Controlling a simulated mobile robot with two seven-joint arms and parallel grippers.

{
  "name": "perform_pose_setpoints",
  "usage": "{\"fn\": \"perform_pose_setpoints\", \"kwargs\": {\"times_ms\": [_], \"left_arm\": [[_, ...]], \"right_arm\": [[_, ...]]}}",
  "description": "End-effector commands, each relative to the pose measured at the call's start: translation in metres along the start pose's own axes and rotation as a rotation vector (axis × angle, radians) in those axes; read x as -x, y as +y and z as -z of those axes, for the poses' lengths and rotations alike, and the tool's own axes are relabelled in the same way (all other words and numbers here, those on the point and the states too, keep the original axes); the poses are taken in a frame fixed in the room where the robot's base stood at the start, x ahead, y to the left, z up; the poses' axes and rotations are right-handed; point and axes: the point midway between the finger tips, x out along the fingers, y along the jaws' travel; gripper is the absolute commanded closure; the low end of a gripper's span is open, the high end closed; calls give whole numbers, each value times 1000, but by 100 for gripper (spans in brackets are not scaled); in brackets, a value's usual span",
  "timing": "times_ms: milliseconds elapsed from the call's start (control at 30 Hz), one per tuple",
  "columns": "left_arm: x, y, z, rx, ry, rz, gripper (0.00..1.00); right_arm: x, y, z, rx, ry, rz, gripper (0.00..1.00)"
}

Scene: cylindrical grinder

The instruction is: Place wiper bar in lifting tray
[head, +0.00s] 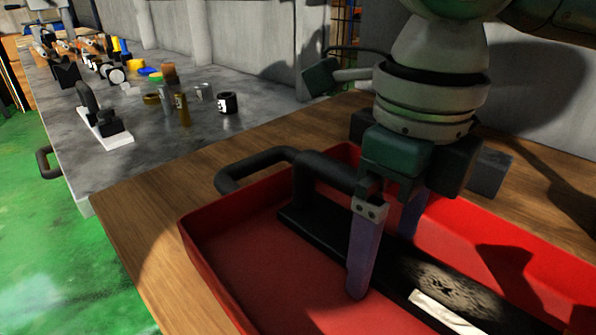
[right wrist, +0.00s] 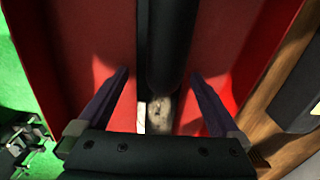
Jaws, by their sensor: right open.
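The red lifting tray (head: 200,255) sits on a wooden surface and also fills much of the right wrist view (right wrist: 85,50). The wiper bar (head: 315,220) is a long black bar with a thick rounded black part along it, lying inside the tray. It also shows in the right wrist view (right wrist: 168,50), running lengthwise between the fingers. My right gripper (head: 384,255) is open, with one finger on each side of the bar and a gap on both sides in the right wrist view (right wrist: 159,75). My left gripper is not in view.
A grey bench (head: 150,165) on the left holds several small parts and a white-based black fixture (head: 105,128). Bare wood (head: 140,215) lies left of the tray. A concrete wall stands behind.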

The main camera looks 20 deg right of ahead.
Motion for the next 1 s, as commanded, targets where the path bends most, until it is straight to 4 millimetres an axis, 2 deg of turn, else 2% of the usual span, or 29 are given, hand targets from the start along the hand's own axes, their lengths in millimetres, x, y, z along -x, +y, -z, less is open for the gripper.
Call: {"fn": "perform_pose_setpoints", "kwargs": {"times_ms": [167,400,600,800,1000], "left_arm": [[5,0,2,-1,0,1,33],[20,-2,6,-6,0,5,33],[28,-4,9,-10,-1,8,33],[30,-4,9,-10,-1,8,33],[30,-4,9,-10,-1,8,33]], "right_arm": [[17,0,-1,1,-4,0,0],[72,0,-1,1,-5,0,0],[108,0,-1,0,-4,0,0],[122,0,0,-1,-1,-1,0],[123,0,0,-1,0,-1,0]]}}
